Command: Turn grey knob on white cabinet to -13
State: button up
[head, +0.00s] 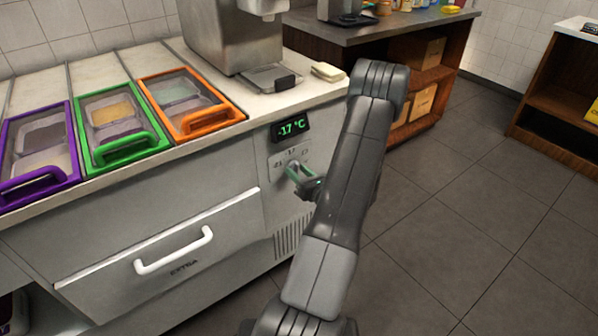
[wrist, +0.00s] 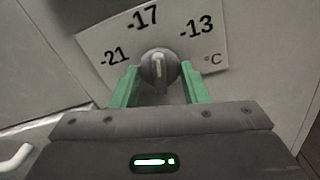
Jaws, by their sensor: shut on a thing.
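The grey knob (wrist: 159,65) sits on a white label plate with -21, -17 and -13 printed around it and °C at the right. Its raised bar points up, roughly toward the -17 mark. My gripper (wrist: 160,71) has green fingers, one on each side of the knob, and is shut on it. In the head view my gripper (head: 296,171) reaches the front of the white cabinet (head: 120,235), below a display (head: 291,127) that reads -17 °C. The knob is mostly hidden there by the fingers.
Purple (head: 40,150), green (head: 115,122) and orange (head: 188,102) framed lids lie on the cabinet top. A drawer with a white handle (head: 174,250) is left of the knob. A metal machine (head: 225,40) stands on top. The floor at right is clear.

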jog(key=m+p, duration=0.1)
jog(key=m, duration=0.3)
jog(key=shift+m, duration=0.3)
jog(key=m+p, duration=0.2)
jog(key=m, duration=0.2)
jog(key=shift+m, duration=0.3)
jog(key=o, duration=1)
jog(key=shift+c, duration=0.2)
jog(key=v, duration=1.3)
jog(key=shift+s+d+p, duration=0.25)
jog(key=shift+s+p, duration=0.1)
jog(key=shift+w, duration=0.15)
